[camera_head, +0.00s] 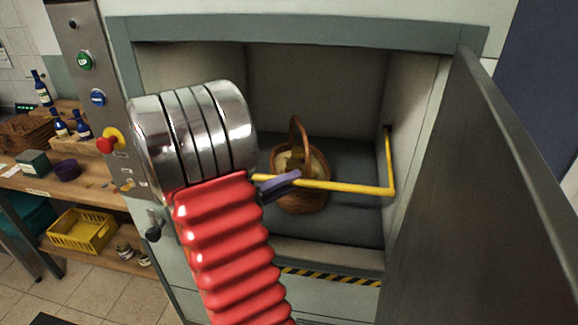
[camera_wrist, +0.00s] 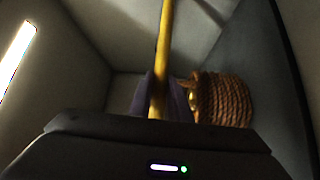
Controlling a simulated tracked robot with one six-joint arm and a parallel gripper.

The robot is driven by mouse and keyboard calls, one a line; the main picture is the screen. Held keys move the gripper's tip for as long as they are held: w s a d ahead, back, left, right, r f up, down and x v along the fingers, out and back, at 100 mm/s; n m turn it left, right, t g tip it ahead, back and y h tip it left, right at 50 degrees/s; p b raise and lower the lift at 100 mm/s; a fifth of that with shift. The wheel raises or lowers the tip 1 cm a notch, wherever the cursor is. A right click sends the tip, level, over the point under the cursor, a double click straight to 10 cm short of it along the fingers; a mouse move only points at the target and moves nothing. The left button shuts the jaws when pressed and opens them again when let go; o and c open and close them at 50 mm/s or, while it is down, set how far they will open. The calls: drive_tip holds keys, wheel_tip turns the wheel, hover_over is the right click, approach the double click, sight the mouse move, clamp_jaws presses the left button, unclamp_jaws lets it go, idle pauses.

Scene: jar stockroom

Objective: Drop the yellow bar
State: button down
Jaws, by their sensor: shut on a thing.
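The yellow bar (camera_head: 345,187) crosses the opening of a wall compartment in front of a wicker basket (camera_head: 303,197). Its right end bends up to the compartment's right wall. My gripper (camera_head: 278,184), with purple fingers, is shut on the bar towards its left part. In the wrist view the bar (camera_wrist: 163,60) runs up from between the fingers (camera_wrist: 158,95). The basket also shows in the wrist view (camera_wrist: 224,100), right of the fingers. My red and chrome arm hides the left part of the opening, and the bar's left end cannot be made out.
The compartment door (camera_head: 510,190) stands open on the right. A panel with up and down buttons (camera_head: 85,61) and a red knob (camera_head: 106,143) is on the left. A wooden bench with bottles (camera_head: 60,128) and a yellow crate (camera_head: 82,231) stands further left.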

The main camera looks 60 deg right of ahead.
drive_tip(key=shift+w+d+f, duration=0.15)
drive_tip(key=shift+f, duration=0.7)
drive_tip(key=shift+w+d+f, duration=0.1)
drive_tip(key=shift+d+f, duration=0.05)
drive_tip(key=shift+f, duration=0.65)
drive_tip(key=c, duration=1.6)
unclamp_jaws()
drive_tip(key=shift+c, duration=0.2)
drive_tip(key=v, duration=1.3)
drive_tip(key=shift+w+a, duration=0.2)
drive_tip(key=shift+a, duration=0.1)
drive_tip(key=shift+s+d, duration=0.1)
drive_tip(key=shift+d, duration=0.05)
drive_tip(key=f+x, duration=0.1)
drive_tip(key=x, duration=1)
drive_tip(key=shift+d+r, duration=0.2)
drive_tip(key=shift+r, duration=0.35)
